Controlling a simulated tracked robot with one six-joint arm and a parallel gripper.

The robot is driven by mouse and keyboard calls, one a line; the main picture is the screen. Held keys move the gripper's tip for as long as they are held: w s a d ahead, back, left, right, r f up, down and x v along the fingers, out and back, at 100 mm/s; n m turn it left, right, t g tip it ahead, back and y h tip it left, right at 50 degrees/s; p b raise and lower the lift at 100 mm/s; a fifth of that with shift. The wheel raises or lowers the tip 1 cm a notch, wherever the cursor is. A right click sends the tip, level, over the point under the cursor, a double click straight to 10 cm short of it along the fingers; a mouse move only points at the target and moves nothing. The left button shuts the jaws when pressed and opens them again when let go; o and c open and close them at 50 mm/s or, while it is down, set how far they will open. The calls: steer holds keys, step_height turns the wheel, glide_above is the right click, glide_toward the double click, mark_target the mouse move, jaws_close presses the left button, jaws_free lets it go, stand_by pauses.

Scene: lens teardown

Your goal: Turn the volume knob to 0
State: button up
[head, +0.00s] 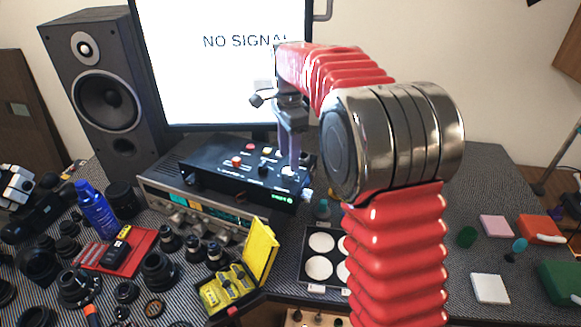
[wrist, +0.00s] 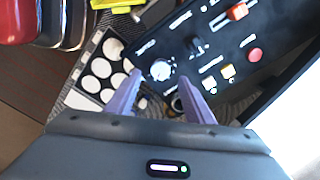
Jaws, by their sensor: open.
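A silver-white round knob (wrist: 161,70) with tick marks around it sits on the black control box (head: 215,172). It also shows in the head view (head: 289,173), partly behind the fingers. Its label and exact setting are too small to read, so I cannot be sure it is the volume knob. My gripper (head: 292,165) points down over the right end of the box. In the wrist view, the open purple fingers of my gripper (wrist: 160,78) have their tips on either side of the knob. I cannot tell whether they touch it.
A dark knob (wrist: 195,46), a red slider (wrist: 237,12) and a red button (wrist: 255,54) share the panel. The box rests on a silver receiver (head: 165,203). A monitor (head: 220,90) stands behind. A white-celled tray (head: 312,287) lies in front.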

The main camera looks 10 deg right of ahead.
mark_target(288, 174)
steer(key=shift+f, duration=2.5)
steer(key=shift+c, duration=0.3)
steer(key=c, duration=0.9)
steer(key=shift+d, duration=0.25)
steer(key=shift+c, duration=0.4)
steer(key=shift+a, duration=0.15)
